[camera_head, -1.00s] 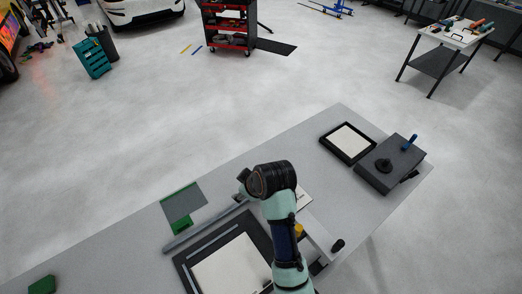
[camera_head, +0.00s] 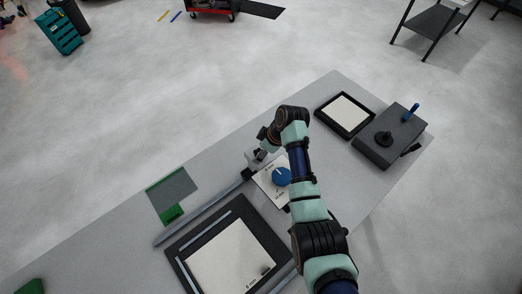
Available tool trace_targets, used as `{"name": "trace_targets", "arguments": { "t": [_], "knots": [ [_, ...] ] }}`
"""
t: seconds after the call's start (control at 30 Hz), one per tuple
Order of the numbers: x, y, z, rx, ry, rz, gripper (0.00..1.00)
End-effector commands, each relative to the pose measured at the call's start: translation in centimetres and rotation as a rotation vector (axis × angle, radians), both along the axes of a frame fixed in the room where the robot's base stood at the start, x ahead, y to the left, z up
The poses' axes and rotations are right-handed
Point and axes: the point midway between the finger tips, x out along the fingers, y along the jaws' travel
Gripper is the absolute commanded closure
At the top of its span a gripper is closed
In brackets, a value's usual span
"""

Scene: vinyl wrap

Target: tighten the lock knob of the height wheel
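A round blue wheel (camera_head: 282,177) sits on a white plate with small printed marks (camera_head: 266,186), beside my forearm. It may be the height wheel; the arm covers part of its surroundings. I cannot make out a lock knob for certain. My gripper (camera_head: 256,160) is at the end of the bent arm, just up and left of the wheel, near the upper end of a long grey rail (camera_head: 200,212). Its fingers are small and partly hidden, so I cannot tell whether they are open or shut.
A black-framed white panel (camera_head: 228,258) lies at the front. A grey-green pad (camera_head: 173,192) lies at left. The table's left part is mostly clear.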

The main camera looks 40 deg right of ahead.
Motion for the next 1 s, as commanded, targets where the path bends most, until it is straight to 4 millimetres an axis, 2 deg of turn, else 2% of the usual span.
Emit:
{"name": "trace_targets", "arguments": {
  "t": [0.23, 0.6, 1.0],
  "knots": [
    [0.07, 0.01, -0.13, -0.001, 0.0, 0.0, 0.35],
    [0.06, 0.0, -0.11, -0.001, 0.0, 0.0, 0.95],
    [-0.01, 0.15, 0.15, 0.001, 0.0, -0.086, 0.95]
  ]
}}
